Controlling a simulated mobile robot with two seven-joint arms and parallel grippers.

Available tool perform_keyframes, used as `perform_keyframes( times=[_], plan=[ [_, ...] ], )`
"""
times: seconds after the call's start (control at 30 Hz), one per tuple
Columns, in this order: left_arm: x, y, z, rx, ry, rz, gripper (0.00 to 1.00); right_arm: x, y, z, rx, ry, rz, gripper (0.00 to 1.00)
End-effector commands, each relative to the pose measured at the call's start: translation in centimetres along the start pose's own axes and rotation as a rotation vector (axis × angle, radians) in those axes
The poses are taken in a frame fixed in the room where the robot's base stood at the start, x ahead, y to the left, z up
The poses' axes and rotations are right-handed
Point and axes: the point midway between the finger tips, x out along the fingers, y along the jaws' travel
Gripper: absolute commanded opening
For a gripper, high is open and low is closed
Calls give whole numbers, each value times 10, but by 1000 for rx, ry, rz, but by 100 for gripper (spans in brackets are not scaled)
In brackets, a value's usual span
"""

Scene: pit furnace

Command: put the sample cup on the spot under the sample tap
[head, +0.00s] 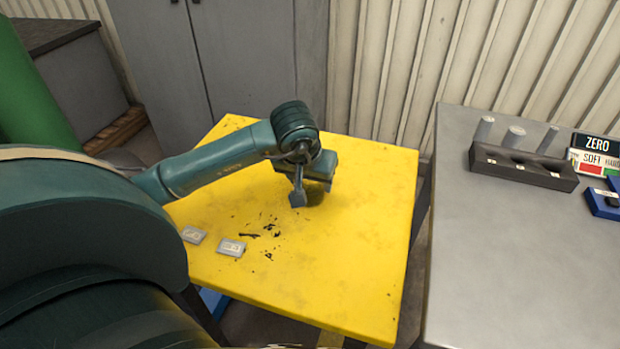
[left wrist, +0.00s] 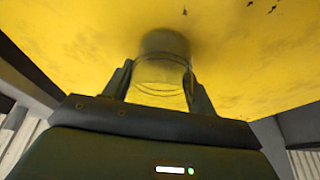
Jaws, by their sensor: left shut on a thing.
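My left gripper (head: 299,198) reaches over the yellow table (head: 350,265), its fingers pointing down. In the left wrist view, its two fingers (left wrist: 160,85) are shut on a clear, see-through cup (left wrist: 160,75), the sample cup. The cup is between the fingers, with the yellow tabletop beyond it. I cannot tell whether its base touches the table. In the head view the cup is not clearly seen behind the gripper. A dark patch shows on the tabletop beside the fingers, perhaps a shadow. I cannot make out the sample tap or its spot. My right gripper is not in view.
Two small grey labelled tags (head: 231,247) lie at the table's left side. Dark stains mark the middle. The table's front right is clear. A grey bench (head: 500,250) on the right, across a gap, bears a dark block with pegs (head: 522,168) and signs. Grey cabinets (head: 240,60) stand behind.

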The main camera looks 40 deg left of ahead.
Motion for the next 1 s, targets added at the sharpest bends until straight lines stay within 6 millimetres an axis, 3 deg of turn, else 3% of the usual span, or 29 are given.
perform_keyframes(
  times=[0.3,0.63,0.77,1.0],
  plan=[
    [1,0,0,0,0,0,78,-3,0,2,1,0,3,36],
    [-5,0,-2,0,2,1,78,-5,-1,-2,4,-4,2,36],
    [-25,0,-3,2,6,0,78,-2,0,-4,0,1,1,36],
    [-79,0,-3,1,7,1,78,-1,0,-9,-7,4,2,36]
  ],
)
